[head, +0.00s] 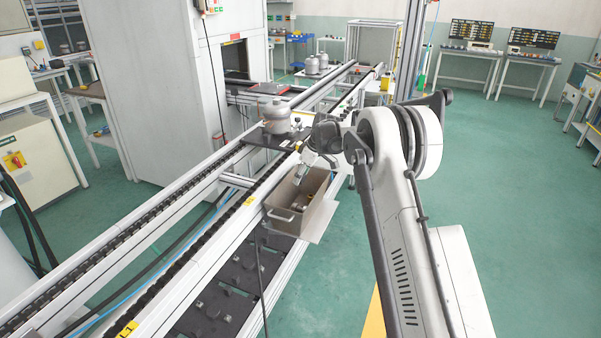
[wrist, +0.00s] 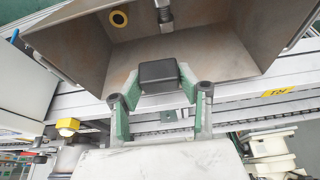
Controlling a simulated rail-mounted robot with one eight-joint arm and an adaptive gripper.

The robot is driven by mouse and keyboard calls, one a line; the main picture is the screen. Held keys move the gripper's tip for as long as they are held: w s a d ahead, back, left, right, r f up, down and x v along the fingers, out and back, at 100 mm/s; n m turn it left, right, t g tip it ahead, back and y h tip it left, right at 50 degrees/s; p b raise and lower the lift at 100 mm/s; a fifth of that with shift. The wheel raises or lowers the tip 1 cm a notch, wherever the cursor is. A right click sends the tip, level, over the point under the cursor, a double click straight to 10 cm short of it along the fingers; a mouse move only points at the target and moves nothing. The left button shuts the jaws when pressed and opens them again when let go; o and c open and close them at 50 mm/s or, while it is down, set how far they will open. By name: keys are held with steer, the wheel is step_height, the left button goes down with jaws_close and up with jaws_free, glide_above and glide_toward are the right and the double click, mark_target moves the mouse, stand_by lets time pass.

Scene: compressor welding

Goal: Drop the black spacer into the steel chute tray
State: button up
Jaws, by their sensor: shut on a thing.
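The black spacer (wrist: 160,75) is a small dark block in the wrist view, gripped between the green-padded fingers of my gripper (wrist: 160,88). My gripper is shut on it. The steel chute tray (wrist: 225,67) opens just beyond the spacer, and the spacer overlaps its near edge in the picture. In the head view the chute tray (head: 291,226) is an open box with a handle, beside the conveyor rail. My gripper (head: 304,182) is at the tray's far end there. The spacer cannot be made out in the head view.
Inside the tray lie a yellow ring (wrist: 119,18) and a grey metal piece (wrist: 165,16). A grey compressor (head: 275,114) stands on a dark plate on the conveyor beyond the tray. A tall white cabinet (head: 145,90) is left of the conveyor. Green floor on the right is clear.

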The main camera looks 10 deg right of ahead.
steer(key=shift+f, duration=0.5)
steer(key=o, duration=1.1)
steer(key=shift+o, duration=0.2)
steer(key=v, duration=1.2)
